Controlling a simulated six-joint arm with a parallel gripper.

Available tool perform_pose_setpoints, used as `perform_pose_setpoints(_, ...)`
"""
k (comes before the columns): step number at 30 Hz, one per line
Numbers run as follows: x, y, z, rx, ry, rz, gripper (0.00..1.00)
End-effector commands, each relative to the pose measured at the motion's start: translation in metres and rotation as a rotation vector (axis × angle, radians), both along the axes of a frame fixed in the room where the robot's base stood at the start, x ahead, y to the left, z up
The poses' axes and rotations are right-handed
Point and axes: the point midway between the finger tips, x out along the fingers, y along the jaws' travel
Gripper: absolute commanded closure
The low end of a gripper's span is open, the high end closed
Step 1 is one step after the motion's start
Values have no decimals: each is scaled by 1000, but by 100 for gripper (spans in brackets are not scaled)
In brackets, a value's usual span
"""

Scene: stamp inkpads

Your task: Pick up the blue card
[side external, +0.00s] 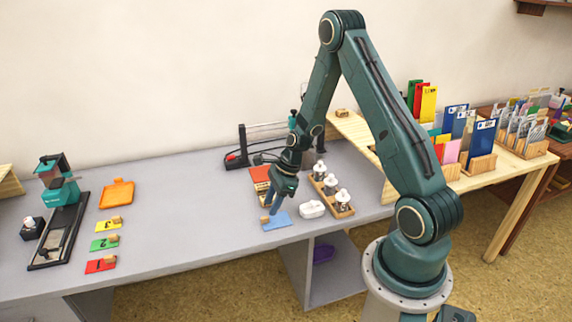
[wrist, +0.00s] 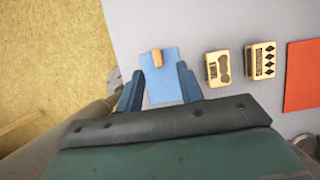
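The blue card (side external: 278,221) lies flat on the grey table near its front edge, with a small wooden block (side external: 265,219) on it. In the wrist view the blue card (wrist: 164,90) shows between the fingers, and the wooden block (wrist: 157,58) sits near its far end. My gripper (side external: 273,207) points down over the card. In the wrist view my gripper (wrist: 160,68) has its two blue fingers apart with nothing held. The exact height of the fingertips above the card cannot be told.
Yellow (side external: 109,225), green (side external: 105,243) and red (side external: 101,264) cards lie at left, near an orange tray (side external: 117,194). The table between is clear.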

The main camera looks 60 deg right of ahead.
Motion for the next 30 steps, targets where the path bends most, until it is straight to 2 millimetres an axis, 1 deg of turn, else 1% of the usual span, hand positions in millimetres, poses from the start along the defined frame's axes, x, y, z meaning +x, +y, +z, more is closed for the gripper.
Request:
perform_pose_setpoints(9,6,10,-31,1,1,2,63)
perform_pose_setpoints(13,8,13,-39,0,0,2,63)
perform_pose_setpoints(17,9,13,-42,0,0,1,63)
perform_pose_setpoints(30,9,13,-41,0,0,1,63)
